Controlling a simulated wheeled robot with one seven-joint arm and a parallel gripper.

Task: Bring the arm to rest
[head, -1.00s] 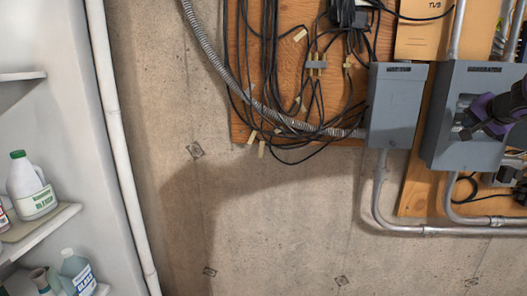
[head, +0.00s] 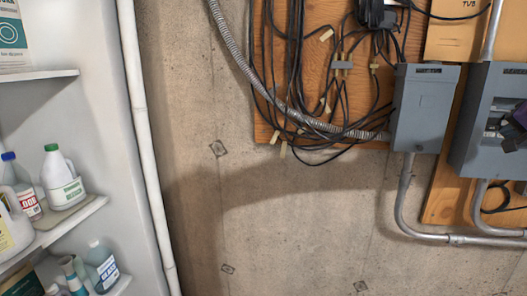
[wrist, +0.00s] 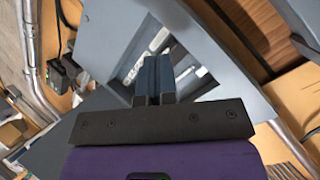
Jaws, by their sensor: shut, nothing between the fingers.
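My gripper (wrist: 153,75) shows in the wrist view with its two dark fingers together and nothing between them. Behind the fingers is a grey electrical box (wrist: 225,50) with a lighter recess showing around the fingertips. I cannot tell whether the fingers touch it. In the head view, only a dark and purple part of my gripper (head: 508,132) shows at the right edge, in front of the large grey box (head: 480,155). The rest of the arm is out of view there.
A smaller grey box (head: 424,105) and a conduit (head: 402,205) are on the wall beside it. Black cables hang on a wooden board (head: 262,65). At left are a white pipe (head: 142,130) and a shelf (head: 75,222) with bottles. Bare concrete lies between.

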